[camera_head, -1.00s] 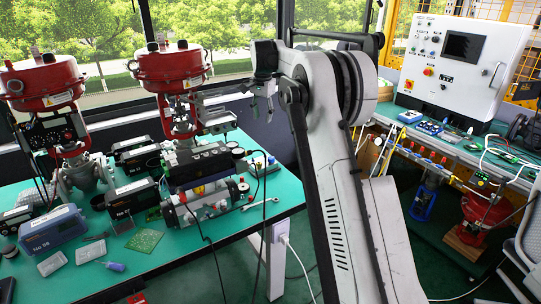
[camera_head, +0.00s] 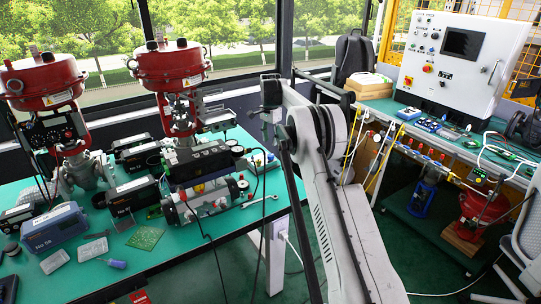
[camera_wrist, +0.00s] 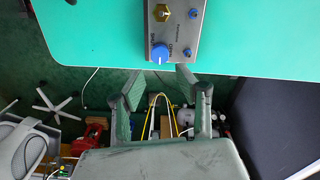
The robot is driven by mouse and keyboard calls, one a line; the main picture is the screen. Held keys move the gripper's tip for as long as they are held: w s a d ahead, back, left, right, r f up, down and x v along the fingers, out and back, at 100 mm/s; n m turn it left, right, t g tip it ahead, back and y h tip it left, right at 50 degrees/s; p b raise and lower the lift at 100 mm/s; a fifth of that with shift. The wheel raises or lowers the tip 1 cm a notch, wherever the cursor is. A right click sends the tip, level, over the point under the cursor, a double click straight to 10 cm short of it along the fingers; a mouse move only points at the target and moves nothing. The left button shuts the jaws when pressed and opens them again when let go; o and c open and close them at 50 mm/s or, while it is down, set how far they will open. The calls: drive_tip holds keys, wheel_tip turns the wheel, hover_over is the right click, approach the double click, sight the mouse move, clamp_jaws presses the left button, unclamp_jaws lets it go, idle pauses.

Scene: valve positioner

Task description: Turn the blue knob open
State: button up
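In the wrist view, the blue knob (camera_wrist: 160,53) sits on a grey metal panel (camera_wrist: 178,32) with a white pointer line and small lettering beside it. My gripper (camera_wrist: 158,76) is open, its two fingers apart just below the knob in the picture. The knob lines up with the gap between the fingertips, and nothing is held. I cannot tell the distance to the knob. In the head view, the end of my arm is near the table's right side; the fingers and the knob cannot be made out clearly there.
A brass fitting (camera_wrist: 161,13) and a small blue fitting (camera_wrist: 193,42) share the panel. The green table (camera_head: 165,262) holds red valve actuators (camera_head: 168,65), a blue-grey instrument (camera_head: 54,228) and other parts. A white control cabinet (camera_head: 466,65) stands at right.

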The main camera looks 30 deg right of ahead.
sight(270, 155)
wheel_tip(270, 155, down, 8)
drive_tip(key=shift+r, duration=0.1)
drive_tip(key=shift+c, duration=0.5)
clamp_jaws()
